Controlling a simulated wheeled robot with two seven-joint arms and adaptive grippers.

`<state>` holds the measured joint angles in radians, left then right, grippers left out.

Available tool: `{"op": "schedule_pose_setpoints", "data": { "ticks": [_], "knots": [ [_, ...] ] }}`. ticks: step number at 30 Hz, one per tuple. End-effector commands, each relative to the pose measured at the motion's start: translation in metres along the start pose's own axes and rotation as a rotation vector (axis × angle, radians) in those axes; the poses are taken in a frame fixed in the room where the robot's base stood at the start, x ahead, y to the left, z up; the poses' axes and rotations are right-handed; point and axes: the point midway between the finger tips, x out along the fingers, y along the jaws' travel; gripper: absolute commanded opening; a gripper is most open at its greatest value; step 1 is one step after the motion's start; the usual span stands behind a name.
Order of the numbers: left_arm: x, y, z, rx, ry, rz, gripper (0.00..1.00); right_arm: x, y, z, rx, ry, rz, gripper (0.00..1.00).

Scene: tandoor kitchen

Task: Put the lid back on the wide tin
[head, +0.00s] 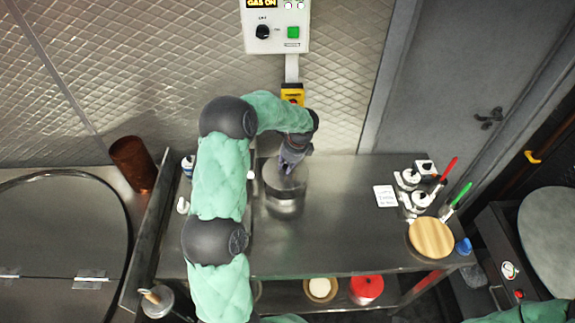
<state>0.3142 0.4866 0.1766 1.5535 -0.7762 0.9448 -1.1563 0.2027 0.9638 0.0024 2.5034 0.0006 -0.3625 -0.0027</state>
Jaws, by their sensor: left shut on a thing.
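The wide tin (285,207) is a dark, shiny metal cylinder standing upright on the steel counter, left of its middle. A round grey lid (275,181) is at the tin's top. I cannot tell whether it sits on the rim or is just above it. My left gripper (290,166) points down over the lid from the back and is shut on the lid, probably at its knob. The gripper hides the grip point and the back of the lid. My right gripper is out of view.
The steel counter (340,235) is clear right of the tin. Several small jars, a white card (385,196) and a wooden round board (431,238) stand at the right. A copper-brown cup (133,163) is at the left. A gas control box (275,27) is on the back wall.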

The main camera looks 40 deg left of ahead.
Motion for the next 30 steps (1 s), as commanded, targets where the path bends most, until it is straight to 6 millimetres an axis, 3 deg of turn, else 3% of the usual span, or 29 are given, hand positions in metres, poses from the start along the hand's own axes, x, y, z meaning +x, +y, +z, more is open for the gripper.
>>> {"op": "schedule_pose_setpoints", "data": {
  "ticks": [18,30],
  "knots": [
    [0.049,0.001,-0.014,0.000,0.000,0.002,0.00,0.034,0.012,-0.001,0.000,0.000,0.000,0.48],
    [0.053,0.000,-0.015,0.000,0.000,0.000,0.00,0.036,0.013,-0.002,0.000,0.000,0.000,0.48]
  ]
}}
